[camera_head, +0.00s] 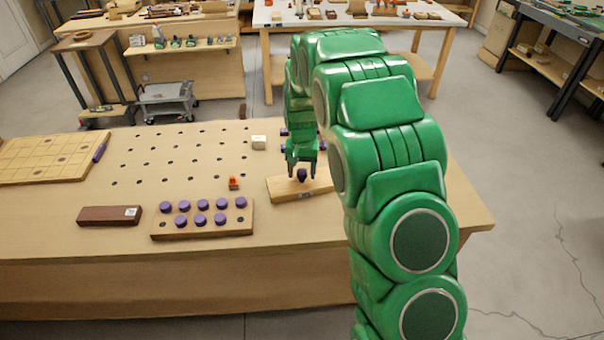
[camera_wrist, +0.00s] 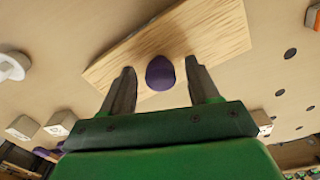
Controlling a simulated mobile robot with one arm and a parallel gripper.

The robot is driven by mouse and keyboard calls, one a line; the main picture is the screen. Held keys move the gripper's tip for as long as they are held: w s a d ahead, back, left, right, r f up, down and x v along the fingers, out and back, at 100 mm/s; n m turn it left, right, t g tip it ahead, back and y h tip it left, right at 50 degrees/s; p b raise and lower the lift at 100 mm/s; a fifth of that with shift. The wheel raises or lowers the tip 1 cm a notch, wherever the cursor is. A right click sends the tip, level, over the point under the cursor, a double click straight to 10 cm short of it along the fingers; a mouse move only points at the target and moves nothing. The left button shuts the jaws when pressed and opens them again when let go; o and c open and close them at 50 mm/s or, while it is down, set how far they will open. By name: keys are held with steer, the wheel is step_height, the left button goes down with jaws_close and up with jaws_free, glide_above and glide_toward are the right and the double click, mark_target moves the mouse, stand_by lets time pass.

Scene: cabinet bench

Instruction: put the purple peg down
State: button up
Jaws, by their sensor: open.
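My gripper (camera_head: 301,172) is open above a light wooden board (camera_head: 286,192) on the bench. A purple peg (camera_head: 302,175) is between its fingers, at the board. In the wrist view, the purple peg (camera_wrist: 160,73) sits between the two spread fingertips of my gripper (camera_wrist: 161,80), with a gap on each side. It lies against the wooden board (camera_wrist: 212,38), seen nearly end-on. I cannot tell how deep it sits or whether it is in a hole.
A peg rack (camera_head: 243,222) with several purple pegs stands at the front, beside a dark brown block (camera_head: 108,215). A small orange item (camera_head: 234,183) and a white block (camera_head: 259,142) are left of my gripper. The bench's hole grid (camera_head: 165,150) is mostly clear.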

mark_target(302, 172)
step_height(302, 172, up, 10)
steer(key=s+d+r, duration=0.4)
steer(key=s+r, duration=0.4)
steer(key=s, duration=0.3)
steer(key=s+d+r+n+g, duration=0.1)
steer(key=s+d, duration=0.1)
steer(key=s, duration=1.5)
steer(key=s+d+r+n, duration=0.1)
steer(key=s+d+r, duration=0.1)
steer(key=s, duration=1.6)
steer(key=shift+s+r+g, duration=0.25)
steer(key=shift+s+g, duration=0.1)
steer(key=shift+g, duration=0.05)
